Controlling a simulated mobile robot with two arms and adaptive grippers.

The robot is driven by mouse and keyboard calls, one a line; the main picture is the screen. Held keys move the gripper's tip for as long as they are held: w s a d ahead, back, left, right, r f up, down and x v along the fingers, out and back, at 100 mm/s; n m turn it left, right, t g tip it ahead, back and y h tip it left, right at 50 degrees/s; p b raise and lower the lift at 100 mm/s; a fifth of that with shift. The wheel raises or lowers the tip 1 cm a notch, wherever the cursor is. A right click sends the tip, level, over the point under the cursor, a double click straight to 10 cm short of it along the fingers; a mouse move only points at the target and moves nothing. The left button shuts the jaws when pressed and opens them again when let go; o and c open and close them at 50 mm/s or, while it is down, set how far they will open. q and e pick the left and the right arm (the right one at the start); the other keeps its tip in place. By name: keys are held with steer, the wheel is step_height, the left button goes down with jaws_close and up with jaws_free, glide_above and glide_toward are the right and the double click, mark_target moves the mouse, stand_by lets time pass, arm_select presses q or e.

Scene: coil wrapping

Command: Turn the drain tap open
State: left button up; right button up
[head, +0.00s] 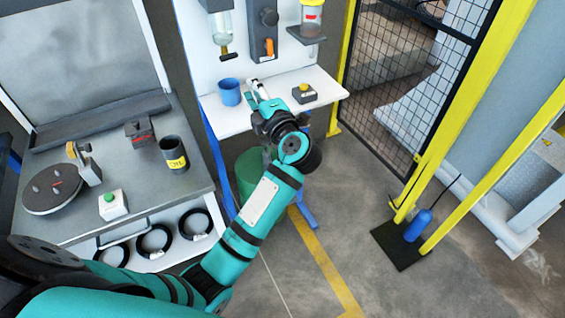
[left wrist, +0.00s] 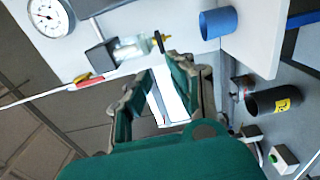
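The drain tap (head: 225,51), dark with a brass-coloured part, hangs below a clear bowl (head: 222,25) on the white wall panel. My right gripper is out of view.
A valve with an orange handle (head: 268,47) and a second bowl (head: 312,18) are mounted right of the tap. A grey workbench (head: 190,165) stands left.

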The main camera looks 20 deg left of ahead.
arm_select(q)
steer(key=d+f+m+t+h+b, duration=0.2)
steer(key=f+m, duration=0.5)
steer(key=f, duration=0.4)
steer(key=w+d+f+m+t+h+b, duration=0.1)
steer(key=d+f+m+t+h+b, duration=0.1)
steer(key=d+f+m+t+h, duration=0.2)
step_height(320, 180, down, 8)
steer(key=m+t, duration=0.1)
steer(key=m, duration=0.2)
steer(key=shift+w+d+r+m, duration=0.15)
steer(key=shift+w+r+m, duration=0.05)
steer(key=shift+w+m, duration=0.1)
